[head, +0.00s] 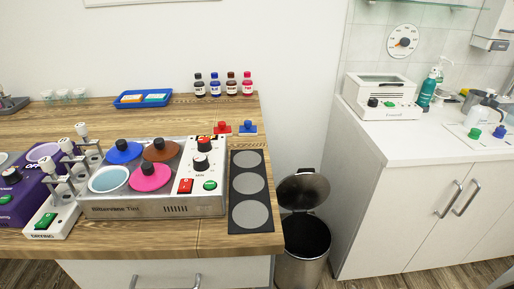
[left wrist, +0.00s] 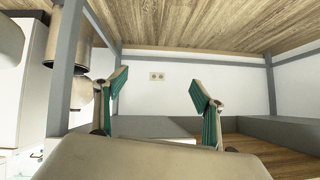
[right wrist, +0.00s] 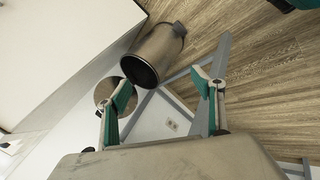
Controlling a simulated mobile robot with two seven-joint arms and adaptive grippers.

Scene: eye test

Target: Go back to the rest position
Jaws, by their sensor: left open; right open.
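My left gripper (left wrist: 158,82) shows in the left wrist view with its two teal-padded fingers spread and nothing between them. My right gripper (right wrist: 161,82) shows in the right wrist view, also open and empty. Neither gripper nor arm shows in the head view. Both grippers are apart from any object that I can see.
The wooden counter (head: 60,120) carries a tinting machine (head: 205,208), a black mat (head: 250,231), a blue tray (head: 120,104) and several small bottles (head: 215,88). An open metal bin (head: 303,268) stands between the counter and a white cabinet (head: 390,200); it also shows in the right wrist view (right wrist: 158,45).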

